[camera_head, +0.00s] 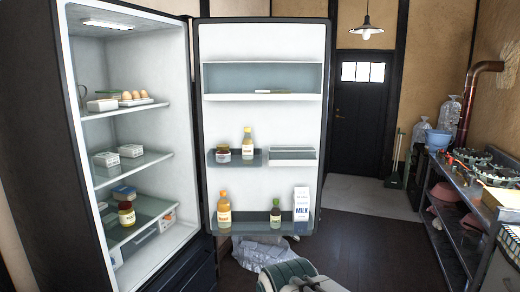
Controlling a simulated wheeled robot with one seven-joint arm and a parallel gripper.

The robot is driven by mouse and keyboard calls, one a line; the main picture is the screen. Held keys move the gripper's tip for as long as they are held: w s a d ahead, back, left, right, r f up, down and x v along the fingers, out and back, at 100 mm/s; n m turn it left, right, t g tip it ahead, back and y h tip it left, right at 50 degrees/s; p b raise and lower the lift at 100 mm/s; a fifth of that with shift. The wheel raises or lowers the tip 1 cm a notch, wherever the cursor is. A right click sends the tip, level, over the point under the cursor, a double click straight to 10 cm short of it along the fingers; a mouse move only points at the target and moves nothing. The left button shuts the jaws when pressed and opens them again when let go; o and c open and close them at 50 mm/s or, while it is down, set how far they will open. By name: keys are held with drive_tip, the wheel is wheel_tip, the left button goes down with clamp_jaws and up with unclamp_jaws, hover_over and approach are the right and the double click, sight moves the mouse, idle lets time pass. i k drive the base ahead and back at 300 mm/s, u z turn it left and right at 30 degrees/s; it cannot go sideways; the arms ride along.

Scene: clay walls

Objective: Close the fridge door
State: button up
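The fridge (105,160) stands at the left with its inside facing me and lit. Its door (262,180) is hinged on the right side of the cabinet and stands wide open, with its inner face towards me. The door shelves hold a jar, several bottles and a milk carton. Food sits on the shelves inside the cabinet. A white and dark green part of my arm shows at the bottom centre, below the door. My gripper itself cannot be seen.
A metal worktable (465,205) with loaded shelves runs along the right wall. Clear plastic bags (262,252) lie on the floor below the fridge door. The dark wooden floor (375,250) between door and worktable is clear. A dark room door (358,125) is at the back.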

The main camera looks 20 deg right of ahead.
sight(295, 119)
drive_tip(key=z, duration=1.4)
drive_tip(key=i, duration=5.35)
drive_tip(key=u, duration=4.35)
